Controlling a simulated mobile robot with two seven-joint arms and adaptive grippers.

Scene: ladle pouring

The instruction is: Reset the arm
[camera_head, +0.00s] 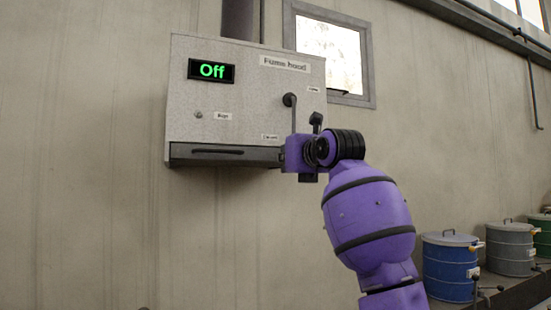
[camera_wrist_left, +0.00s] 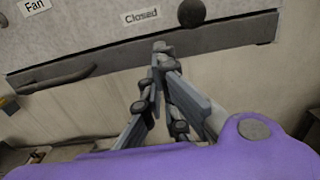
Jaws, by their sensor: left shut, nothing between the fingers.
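My left gripper (camera_wrist_left: 160,48) is shut and empty in the left wrist view. Its fingertips show in front of the dark lower edge of the fume hood, below the "Closed" label (camera_wrist_left: 141,16). In the head view my purple left arm rises from the lower right to the hood's lower right corner; the fingers there are mostly hidden by the wrist. My right gripper is not in view.
A dark handle bar (camera_head: 217,151) runs along the hood's lower edge. A window (camera_head: 332,55) is behind to the right. The wall at left is bare.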

